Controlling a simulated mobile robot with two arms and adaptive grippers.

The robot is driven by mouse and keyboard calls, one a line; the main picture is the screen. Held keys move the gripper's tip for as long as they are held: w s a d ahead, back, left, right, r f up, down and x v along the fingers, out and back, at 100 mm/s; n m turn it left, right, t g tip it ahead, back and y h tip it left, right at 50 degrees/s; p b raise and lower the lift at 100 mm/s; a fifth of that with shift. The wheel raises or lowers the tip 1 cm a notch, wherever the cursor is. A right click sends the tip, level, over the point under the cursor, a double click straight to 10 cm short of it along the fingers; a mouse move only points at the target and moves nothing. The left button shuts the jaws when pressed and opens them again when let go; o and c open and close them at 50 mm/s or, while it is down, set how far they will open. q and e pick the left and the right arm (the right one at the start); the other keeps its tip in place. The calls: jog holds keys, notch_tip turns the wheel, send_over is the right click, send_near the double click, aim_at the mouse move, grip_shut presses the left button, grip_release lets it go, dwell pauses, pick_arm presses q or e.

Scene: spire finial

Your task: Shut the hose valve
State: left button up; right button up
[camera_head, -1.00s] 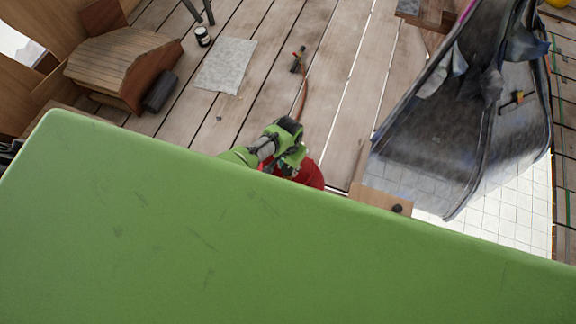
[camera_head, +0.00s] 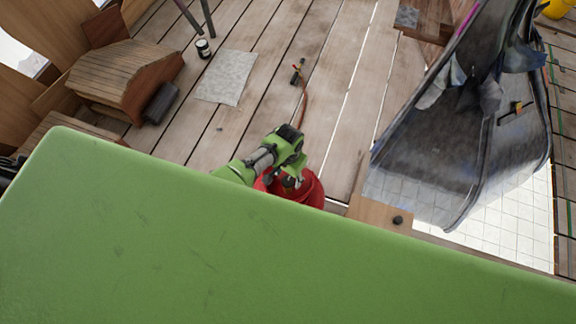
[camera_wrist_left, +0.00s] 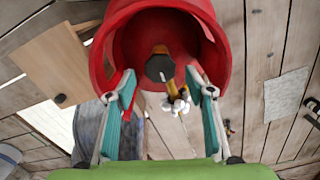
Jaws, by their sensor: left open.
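A red round container (camera_head: 312,190) stands on the deck just past the green surface in the head view, partly hidden by my left arm. In the left wrist view the red collar (camera_wrist_left: 112,60) is seen from above, with a dark hexagonal knob (camera_wrist_left: 160,67) on a brass fitting (camera_wrist_left: 164,86) inside it. A pale fitting (camera_wrist_left: 178,103) sits just below. An orange hose (camera_head: 304,105) runs over the planks to a small torch-like tool (camera_head: 297,72). My left gripper (camera_wrist_left: 161,90) is open, its teal fingers on either side of the fitting. Whether they touch it cannot be told.
A dark, draped boat-like shell (camera_head: 430,165) stands at the right over white tiles (camera_head: 500,225). A wooden box (camera_head: 125,70), a grey sheet (camera_head: 226,78) and a small can (camera_head: 203,48) are at the upper left. Bare planks lie around the hose.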

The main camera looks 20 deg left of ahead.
aim_at(288, 181)
pick_arm(q)
notch_tip(288, 181, up, 10)
dwell(0.5)
jog(key=shift+s, duration=0.1)
